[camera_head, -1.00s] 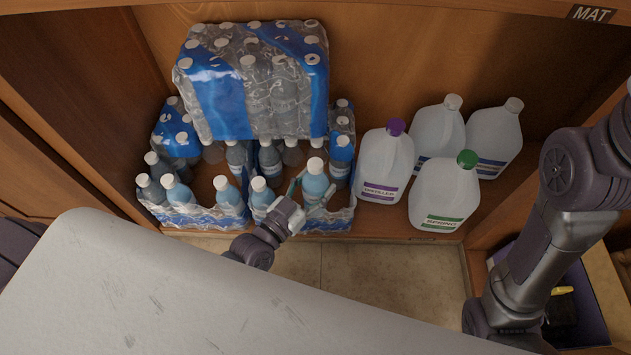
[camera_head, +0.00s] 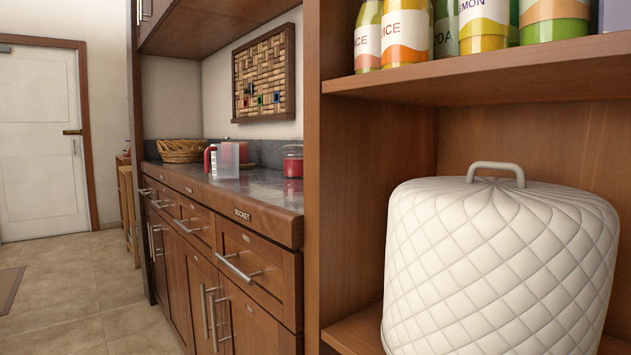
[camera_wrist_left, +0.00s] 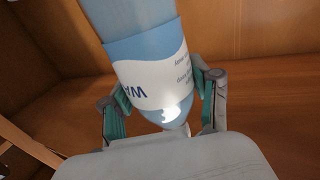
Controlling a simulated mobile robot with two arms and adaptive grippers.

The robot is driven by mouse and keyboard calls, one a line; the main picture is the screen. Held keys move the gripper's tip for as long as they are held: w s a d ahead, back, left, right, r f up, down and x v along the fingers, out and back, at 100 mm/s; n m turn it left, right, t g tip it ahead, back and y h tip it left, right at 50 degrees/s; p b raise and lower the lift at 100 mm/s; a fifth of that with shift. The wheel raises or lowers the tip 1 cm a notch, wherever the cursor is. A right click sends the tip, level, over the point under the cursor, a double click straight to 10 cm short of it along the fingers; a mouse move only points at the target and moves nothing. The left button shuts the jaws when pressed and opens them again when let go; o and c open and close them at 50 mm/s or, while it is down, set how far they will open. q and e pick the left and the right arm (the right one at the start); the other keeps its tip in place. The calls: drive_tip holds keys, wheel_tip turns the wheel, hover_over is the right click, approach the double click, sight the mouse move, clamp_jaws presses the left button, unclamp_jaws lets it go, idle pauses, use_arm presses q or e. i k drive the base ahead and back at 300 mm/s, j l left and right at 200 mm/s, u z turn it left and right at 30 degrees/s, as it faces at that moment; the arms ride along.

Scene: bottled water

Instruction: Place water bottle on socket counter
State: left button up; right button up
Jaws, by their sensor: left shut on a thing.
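In the left wrist view my left gripper (camera_wrist_left: 158,112) is shut around a water bottle (camera_wrist_left: 145,75) with a blue and white label. Its two green-padded fingers sit on either side of the bottle, and the bottle's far end runs out of the frame at the top. Neither gripper shows in the head view. The socket counter (camera_head: 262,190) is in the head view at centre left, a dark stone top with a wooden front edge and a label reading SOCKET.
On the counter are a wicker basket (camera_head: 182,151), a clear measuring jug (camera_head: 229,160) and a red jar (camera_head: 292,160). A wooden shelf unit on the right holds juice bottles (camera_head: 407,30) and a quilted white cover (camera_head: 500,265). Open tiled floor (camera_head: 75,285) lies at left, before a white door (camera_head: 40,140).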

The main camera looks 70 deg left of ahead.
sight(294, 192)
drive_tip(key=k+l+u, duration=0.15)
drive_tip(key=u, duration=1.1)
